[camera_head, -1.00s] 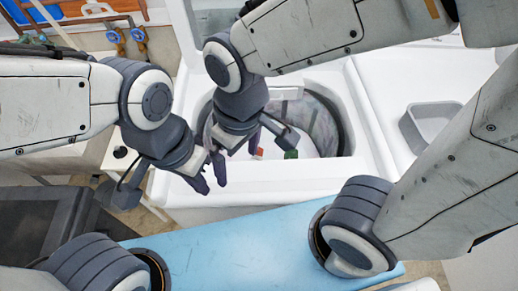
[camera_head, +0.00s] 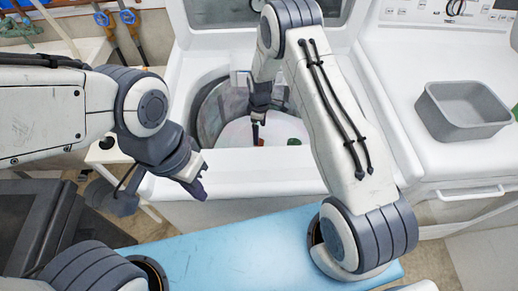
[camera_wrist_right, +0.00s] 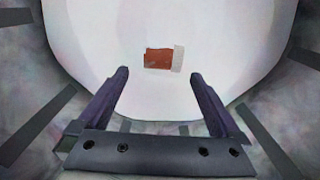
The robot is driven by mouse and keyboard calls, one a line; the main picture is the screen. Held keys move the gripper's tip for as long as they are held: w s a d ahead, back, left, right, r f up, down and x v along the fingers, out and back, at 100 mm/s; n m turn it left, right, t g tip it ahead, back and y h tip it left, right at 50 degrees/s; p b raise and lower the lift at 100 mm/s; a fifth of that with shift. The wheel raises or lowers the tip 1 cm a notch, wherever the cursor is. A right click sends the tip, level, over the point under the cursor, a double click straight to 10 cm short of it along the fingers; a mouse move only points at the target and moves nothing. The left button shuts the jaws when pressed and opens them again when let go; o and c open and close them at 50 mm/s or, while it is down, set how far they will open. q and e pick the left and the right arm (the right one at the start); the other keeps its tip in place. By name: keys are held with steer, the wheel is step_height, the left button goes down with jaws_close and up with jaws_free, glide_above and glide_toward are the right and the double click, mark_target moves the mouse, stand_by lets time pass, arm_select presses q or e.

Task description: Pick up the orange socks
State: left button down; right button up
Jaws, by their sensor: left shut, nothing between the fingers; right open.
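An orange sock (camera_wrist_right: 158,59) with a pale cuff lies on the white floor of the washer drum, just beyond the fingertips in the right wrist view. In the head view it is a small orange patch (camera_head: 262,142). My right gripper (camera_wrist_right: 160,75) is open and empty, and it reaches down into the drum above the sock, not touching it as far as I can see. In the head view the right gripper (camera_head: 256,133) is small and partly hidden by its arm. My left gripper (camera_head: 202,184) is shut and empty in front of the washer's front edge.
The open washer (camera_head: 235,178) has a round drum opening whose wall (camera_head: 215,103) surrounds my right gripper. A small green item (camera_head: 294,142) lies in the drum right of the sock. A grey bin (camera_head: 465,108) stands on the white machine to the right.

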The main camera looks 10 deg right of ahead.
step_height(320, 180, down, 4)
steer(key=shift+r, duration=0.25)
steer(key=shift+s+a+f+p, duration=0.1)
steer(key=shift+f+p, duration=0.3)
steer(key=shift+f, duration=1)
steer(key=shift+s+a+f+p, duration=0.1)
steer(key=shift+f+p, duration=0.3)
steer(key=shift+f, duration=0.95)
steer(key=c, duration=1.4)
steer(key=shift+r, duration=0.1)
